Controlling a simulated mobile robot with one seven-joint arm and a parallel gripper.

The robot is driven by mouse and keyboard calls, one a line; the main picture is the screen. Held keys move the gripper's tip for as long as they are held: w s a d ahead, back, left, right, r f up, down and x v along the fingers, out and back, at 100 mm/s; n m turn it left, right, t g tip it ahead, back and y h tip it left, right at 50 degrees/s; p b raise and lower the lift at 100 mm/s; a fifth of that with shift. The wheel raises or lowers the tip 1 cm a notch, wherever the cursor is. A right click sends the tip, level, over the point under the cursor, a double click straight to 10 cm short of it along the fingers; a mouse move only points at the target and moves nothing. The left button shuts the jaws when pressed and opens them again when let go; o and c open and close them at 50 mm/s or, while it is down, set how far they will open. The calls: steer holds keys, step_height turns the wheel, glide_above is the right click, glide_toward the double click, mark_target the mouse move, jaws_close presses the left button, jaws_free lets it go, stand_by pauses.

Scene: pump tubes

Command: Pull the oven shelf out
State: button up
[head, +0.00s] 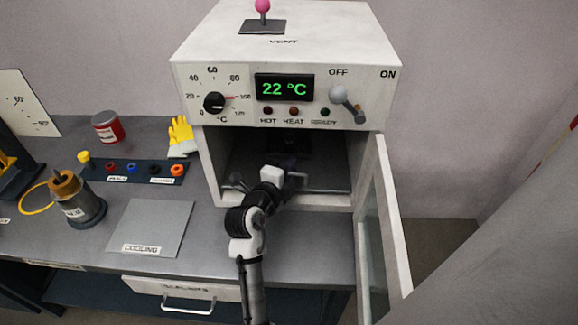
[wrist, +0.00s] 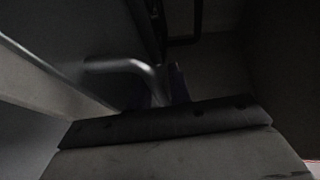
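The oven (head: 385,55) is a white box with its glass-paned door (head: 392,215) swung open at the right. Inside, the dark grey shelf (head: 328,180) lies low in the chamber, with a grey bar along its front. My gripper (head: 290,180) is at the oven mouth, over the front of the shelf and close to the bar. In the dark wrist view, a bent metal bar (wrist: 125,66) runs close to my gripper. I cannot tell whether the fingers are around it or beside it, or whether they are open.
The open door bounds the space on the right. On the bench left of the oven are a mat marked COOLING (head: 150,228), a grey pump-like canister (head: 80,205), a yellow glove (head: 181,135) and a red tin (head: 107,127). The bench in front of the oven is clear beside my arm.

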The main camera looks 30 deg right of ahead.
jaws_close()
steer(key=shift+f, duration=0.1)
stand_by(0.3)
